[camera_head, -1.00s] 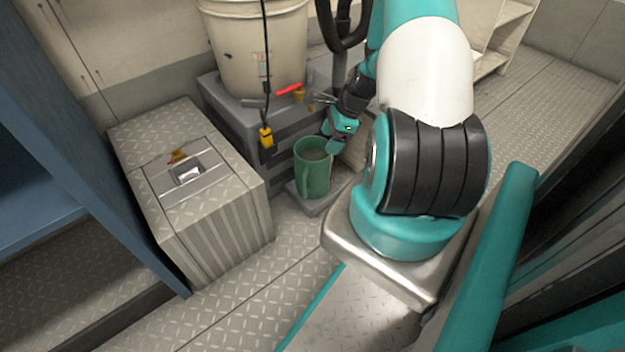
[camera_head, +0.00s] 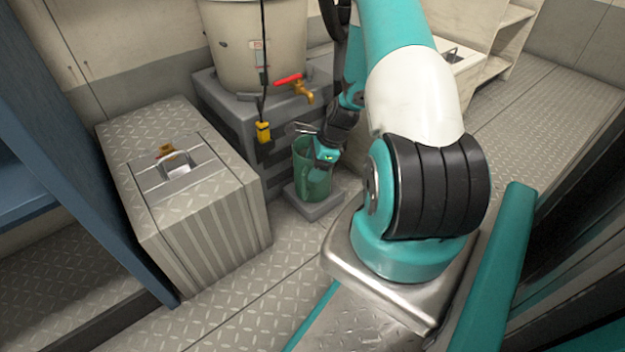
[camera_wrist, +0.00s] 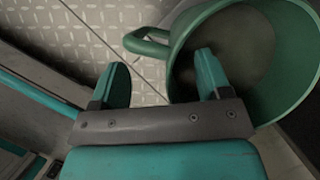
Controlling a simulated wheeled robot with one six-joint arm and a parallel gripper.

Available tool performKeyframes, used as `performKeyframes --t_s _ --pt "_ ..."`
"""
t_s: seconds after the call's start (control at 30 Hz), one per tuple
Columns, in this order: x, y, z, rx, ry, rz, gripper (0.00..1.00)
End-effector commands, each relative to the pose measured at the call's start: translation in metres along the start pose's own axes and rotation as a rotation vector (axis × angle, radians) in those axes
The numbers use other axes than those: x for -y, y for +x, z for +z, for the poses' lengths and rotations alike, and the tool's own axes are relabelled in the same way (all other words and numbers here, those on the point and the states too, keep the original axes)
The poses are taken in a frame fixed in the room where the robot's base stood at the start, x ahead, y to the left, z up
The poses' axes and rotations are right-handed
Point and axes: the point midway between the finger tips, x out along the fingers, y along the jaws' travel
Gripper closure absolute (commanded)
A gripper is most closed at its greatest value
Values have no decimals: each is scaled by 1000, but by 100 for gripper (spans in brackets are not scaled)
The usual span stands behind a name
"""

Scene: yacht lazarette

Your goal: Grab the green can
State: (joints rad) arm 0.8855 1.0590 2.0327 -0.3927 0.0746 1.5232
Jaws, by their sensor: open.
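The green can (camera_head: 312,178) is an open-topped vessel with a side handle. It stands upright on a low grey block (camera_head: 314,205) beneath the brass tap. My gripper (camera_head: 322,158) is at the can's upper part in the head view and hides some of its rim. In the wrist view my gripper (camera_wrist: 160,85) is open. Its right finger overlaps the can's mouth (camera_wrist: 240,50), and its left finger is outside, below the handle (camera_wrist: 148,42). Nothing is held between the fingers. I cannot tell whether a finger touches the can wall.
A cream barrel (camera_head: 258,45) stands on a grey step (camera_head: 225,100) behind the can, with a red-handled tap (camera_head: 297,85) and a hanging yellow device (camera_head: 263,132). A metal locker (camera_head: 205,215) stands at left. Plated floor (camera_head: 262,300) is clear in front.

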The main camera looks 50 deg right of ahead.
Motion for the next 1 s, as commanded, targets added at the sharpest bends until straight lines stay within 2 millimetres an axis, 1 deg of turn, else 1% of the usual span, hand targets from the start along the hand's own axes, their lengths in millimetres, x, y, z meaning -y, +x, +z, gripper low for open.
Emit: performKeyframes --t_s 0.13,0.17,0.2,0.37,0.4,0.43,0.47,1.0 --pt "0 -2 1 0 0 -1 29" --pt "0 -2 1 0 0 -1 34" --pt "0 -2 1 0 0 -1 43" --pt "0 -2 1 0 0 -1 80" --pt "0 -2 1 1 -1 -1 89" --pt "0 -2 1 1 -1 0 96" --pt "0 -2 1 1 -1 0 100" --pt "-1 -1 2 3 -1 4 100"
